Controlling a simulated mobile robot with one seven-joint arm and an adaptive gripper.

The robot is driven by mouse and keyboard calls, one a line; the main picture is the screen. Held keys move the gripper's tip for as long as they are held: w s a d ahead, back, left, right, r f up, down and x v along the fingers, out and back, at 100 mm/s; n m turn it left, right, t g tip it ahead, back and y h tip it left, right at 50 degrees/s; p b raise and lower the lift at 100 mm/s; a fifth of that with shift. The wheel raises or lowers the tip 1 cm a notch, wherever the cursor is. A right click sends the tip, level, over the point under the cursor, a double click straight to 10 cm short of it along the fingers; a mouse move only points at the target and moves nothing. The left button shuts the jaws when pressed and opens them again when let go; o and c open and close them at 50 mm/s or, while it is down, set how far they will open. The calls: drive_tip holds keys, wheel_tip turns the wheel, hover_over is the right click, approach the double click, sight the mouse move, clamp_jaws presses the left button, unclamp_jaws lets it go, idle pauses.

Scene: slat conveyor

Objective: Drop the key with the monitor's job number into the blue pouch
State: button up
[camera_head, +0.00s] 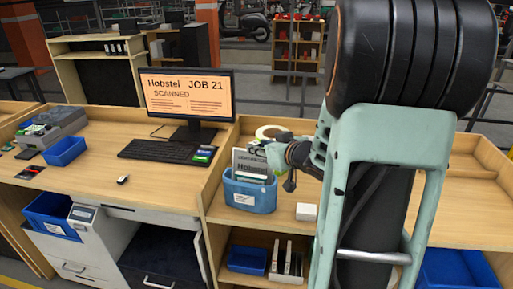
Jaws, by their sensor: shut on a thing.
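The monitor (187,97) reads "Habstei", "JOB 21" and "SCANNED". The blue pouch (250,199) stands upright on the right-hand desk with a white label on its front. Printed papers (251,163) stick up out of it. My gripper (262,146) is above the pouch's opening, close to the top of the papers. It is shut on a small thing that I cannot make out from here. A dark part hangs below the gripper, and I cannot tell what it is. A small dark item with a pale end (122,180), possibly a key, lies on the left desk.
A white block (306,211) sits right of the pouch. A pale roll (270,132) is behind my gripper. A keyboard (168,149) lies before the monitor. Blue bins (66,150) stand at left and on the shelf below. My arm hides much of the right desk.

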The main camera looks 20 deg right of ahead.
drive_tip(key=shift+f+b, duration=2.9)
drive_tip(key=shift+b, duration=0.05)
drive_tip(key=o, duration=1.1)
drive_tip(key=v, duration=1.2)
drive_tip(key=shift+s, duration=0.1)
drive_tip(key=shift+r, duration=0.1)
